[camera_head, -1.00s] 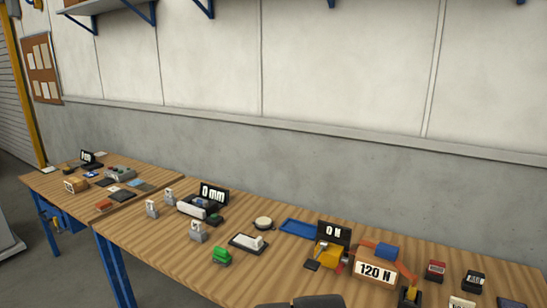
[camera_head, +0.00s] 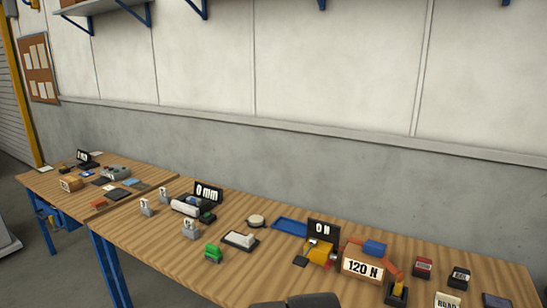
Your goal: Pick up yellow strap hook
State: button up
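Two yellow things stand near the right of the wooden bench. One is a yellow block-like piece (camera_head: 319,252) beside the black "0 N" display. The other is a small yellow piece on a dark base (camera_head: 397,289), at the lower end of an orange strap (camera_head: 391,267). I cannot tell at this size which is the strap hook. The strap arches over a box marked "120 N" (camera_head: 362,267), with a blue block (camera_head: 374,248) on top. A dark rounded part of mine shows at the bottom edge; no gripper fingers are visible.
The wooden bench (camera_head: 150,235) runs along a grey wall. A blue tray (camera_head: 289,227), a green block (camera_head: 213,252), a "0 mm" display (camera_head: 208,192) and small dark boxes (camera_head: 459,277) stand on it. The front strip around the bench's middle is fairly clear.

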aim_at(398, 291)
jog(key=k+j, duration=0.1)
jog(key=k, duration=0.4)
jog(key=i+l+z, duration=0.2)
jog(key=i+l, duration=0.3)
jog(key=i+l+z, duration=0.25)
jog(key=i, duration=0.4)
jog(key=l, duration=0.1)
